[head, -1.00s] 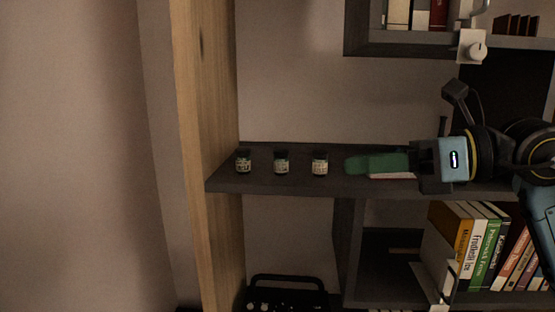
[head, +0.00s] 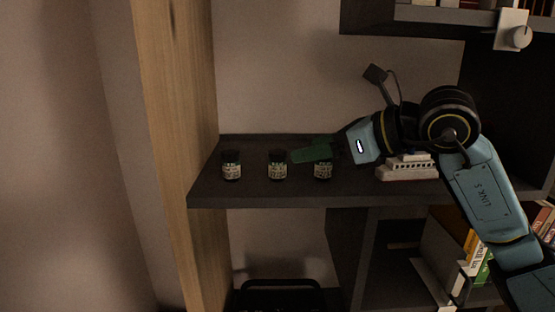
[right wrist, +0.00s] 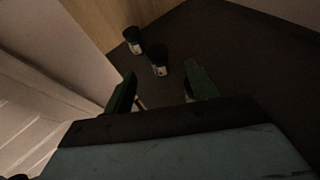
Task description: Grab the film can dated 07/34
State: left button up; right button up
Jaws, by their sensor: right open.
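Three small dark film cans with pale labels stand upright in a row on the dark shelf: a left can (head: 231,166), a middle can (head: 277,166) and a right can (head: 323,169). Their dates are too small to read surely. My right gripper (head: 305,152) reaches in from the right, its green fingers behind the right can. In the right wrist view, my right gripper (right wrist: 160,70) is open and empty. Two cans, a farther one (right wrist: 132,39) and a nearer one (right wrist: 159,62), stand ahead of its fingers. My left gripper is not in view.
A white model ship (head: 408,168) stands on the shelf (head: 255,198) below my right forearm. A wooden post (head: 180,130) closes off the shelf's left side. Books (head: 474,258) stand in the lower compartment. The shelf front before the cans is clear.

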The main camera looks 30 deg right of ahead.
aim_at(280, 152)
jog(key=shift+w+a+p, duration=0.25)
jog(key=shift+w+p, duration=0.1)
jog(key=shift+w, duration=0.15)
jog(key=p+x, duration=0.2)
jog(key=x, duration=0.2)
jog(key=shift+a+r, duration=0.15)
jog(key=shift+a, duration=0.05)
jog(key=shift+w, duration=0.25)
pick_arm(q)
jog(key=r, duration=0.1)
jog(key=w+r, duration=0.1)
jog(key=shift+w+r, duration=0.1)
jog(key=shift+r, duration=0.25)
pick_arm(e)
jog(key=shift+c, duration=0.5)
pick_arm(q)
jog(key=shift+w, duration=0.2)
pick_arm(e)
jog(key=c, duration=1)
